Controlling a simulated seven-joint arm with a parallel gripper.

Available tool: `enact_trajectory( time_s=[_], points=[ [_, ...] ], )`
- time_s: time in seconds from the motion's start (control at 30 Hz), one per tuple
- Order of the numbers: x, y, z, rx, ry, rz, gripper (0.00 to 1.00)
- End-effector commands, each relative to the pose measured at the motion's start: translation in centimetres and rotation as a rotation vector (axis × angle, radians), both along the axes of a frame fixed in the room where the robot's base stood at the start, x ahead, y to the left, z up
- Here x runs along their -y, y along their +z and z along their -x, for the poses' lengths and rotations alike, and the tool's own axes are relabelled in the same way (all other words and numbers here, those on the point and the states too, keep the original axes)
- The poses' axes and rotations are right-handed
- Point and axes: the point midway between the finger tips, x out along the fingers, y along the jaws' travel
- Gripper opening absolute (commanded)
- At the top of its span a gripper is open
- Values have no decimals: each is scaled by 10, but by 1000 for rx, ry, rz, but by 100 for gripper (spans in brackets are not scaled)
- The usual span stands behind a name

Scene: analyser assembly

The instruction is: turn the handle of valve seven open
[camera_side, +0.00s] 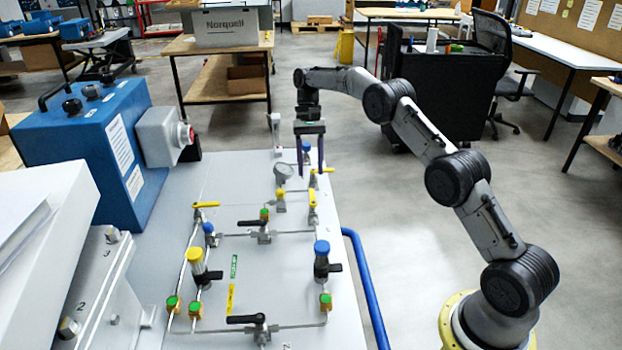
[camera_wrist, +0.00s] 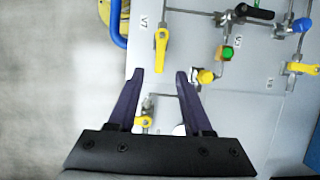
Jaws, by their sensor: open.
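Valve seven has a yellow lever handle (camera_wrist: 161,52) beside the printed V7 label (camera_wrist: 146,22) in the wrist view. The lever points down the picture, toward my gripper. In the side view, a yellow handle near the panel's right side (camera_side: 312,199) appears to be the same one. My gripper (camera_wrist: 160,77) is open and empty. Its two dark fingers are spread, with the lever's lower end just beyond the gap between their tips. In the side view my gripper (camera_side: 310,172) points down over the far part of the panel. I cannot tell its exact height above the handle.
Another yellow handle (camera_wrist: 145,121) lies near the left finger, and a round gauge (camera_side: 283,172) stands close by. The V3 yellow handle (camera_wrist: 302,69) is at the right. A yellow-capped fitting (camera_wrist: 206,76) sits near the right fingertip. A blue tube (camera_side: 366,285) runs along the panel's edge.

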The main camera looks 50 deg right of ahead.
Motion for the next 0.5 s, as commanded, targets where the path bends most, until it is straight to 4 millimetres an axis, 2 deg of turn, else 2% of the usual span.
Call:
enact_trajectory(
  time_s=[0.2,0.5],
  points=[
    [6,18,-6,1,1,0,50],
    [6,22,-6,0,0,0,50]
  ],
)
